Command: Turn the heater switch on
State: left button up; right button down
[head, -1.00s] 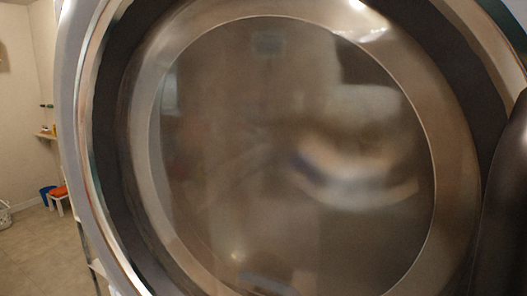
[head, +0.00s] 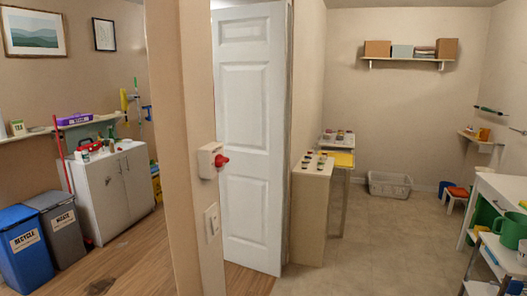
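A white wall box with a red knob (head: 212,160) is fixed to the end of the wall in the middle of the head view. Below it is a flat white switch plate (head: 212,222). No label is readable on either, so I cannot tell for certain which is the heater switch, or whether it is on. Neither of my grippers is in view, and nothing is touching the box or the plate.
A white panelled door (head: 252,140) stands beside the wall end. To the left are a blue recycle bin (head: 22,250), a grey waste bin (head: 60,230) and a grey cabinet (head: 118,190). A narrow cabinet (head: 310,215) stands right of the door. Tiled floor (head: 375,240) is open beyond.

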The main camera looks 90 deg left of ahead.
aim_at(220, 161)
jog(key=i+j+u, duration=0.2)
jog(key=u, duration=3.05)
